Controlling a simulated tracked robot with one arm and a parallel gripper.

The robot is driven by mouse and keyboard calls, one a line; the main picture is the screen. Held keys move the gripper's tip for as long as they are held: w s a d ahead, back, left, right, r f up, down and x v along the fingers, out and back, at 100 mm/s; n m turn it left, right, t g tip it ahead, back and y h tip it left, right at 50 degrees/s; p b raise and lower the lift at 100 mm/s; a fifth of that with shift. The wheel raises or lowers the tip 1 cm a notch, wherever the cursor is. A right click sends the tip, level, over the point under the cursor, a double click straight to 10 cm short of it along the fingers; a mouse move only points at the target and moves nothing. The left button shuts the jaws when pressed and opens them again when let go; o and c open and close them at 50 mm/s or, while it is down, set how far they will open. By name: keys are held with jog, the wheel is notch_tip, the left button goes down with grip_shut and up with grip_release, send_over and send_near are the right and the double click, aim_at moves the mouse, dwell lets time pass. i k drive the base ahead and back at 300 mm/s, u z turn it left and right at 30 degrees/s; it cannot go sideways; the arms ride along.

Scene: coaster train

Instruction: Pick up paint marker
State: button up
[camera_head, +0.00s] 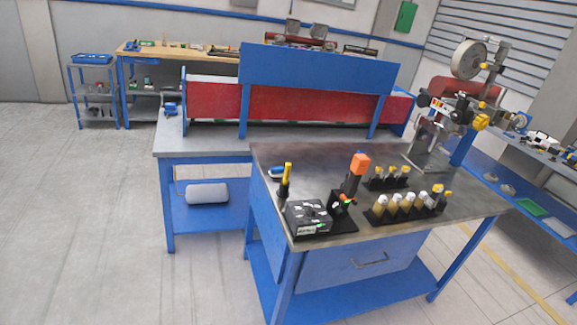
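No object here can be clearly told as the paint marker at this distance. Candidates stand on the near steel-topped workbench (330,165). A black rack (400,213) near its front right holds several small yellowish cylinders with pale or yellow tops. A smaller rack (388,184) behind it holds several similar pieces. An upright slim black tool with a yellow top (286,180) stands at the bench's left. My gripper is not in view.
A dark grey box unit (308,217) and an orange-topped upright tool (357,170) stand near the bench front. A machine with yellow knobs (462,110) rises at the right. A red-and-blue bench (300,95) stands behind. The floor at left (75,220) is clear.

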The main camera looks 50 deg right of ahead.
aim_at(287, 167)
jog(key=z, duration=0.45)
jog(key=i, duration=1.2)
jog(key=z, duration=1.2)
jog(key=i, duration=0.65)
jog(key=z, duration=0.35)
jog(key=k, duration=0.9)
jog(key=z, duration=0.2)
jog(key=i, duration=0.95)
jog(key=u, duration=0.1)
